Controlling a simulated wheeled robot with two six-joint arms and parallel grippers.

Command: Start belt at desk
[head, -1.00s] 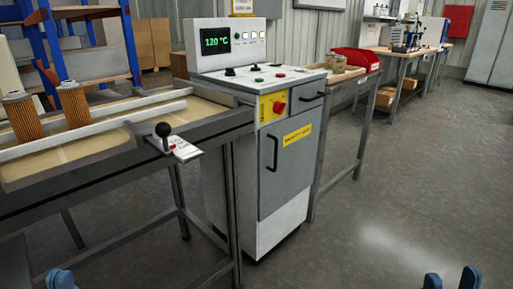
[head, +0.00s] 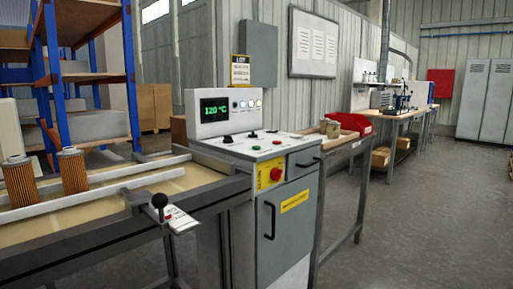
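The control desk (head: 285,210) is a grey-white cabinet with a display reading 120 °C. Its sloped top (head: 250,145) carries a green button (head: 256,147), a red button (head: 276,142) and black knobs. A red emergency stop (head: 276,174) sits on a yellow plate at its front. The belt (head: 110,205) runs in from the left and ends beside the desk, with two orange pleated filter cartridges (head: 74,172) (head: 18,183) standing on it between pale rails. A black ball-topped lever (head: 159,201) with a label stands at the belt's front edge. Neither of my grippers is in view.
A side table with a red bin (head: 349,123) and a jar stands right of the desk. Workbenches (head: 395,115) line the back right, with lockers (head: 484,105) beyond. Blue-framed shelving (head: 80,75) stands behind the belt. The grey floor (head: 430,220) at right is clear.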

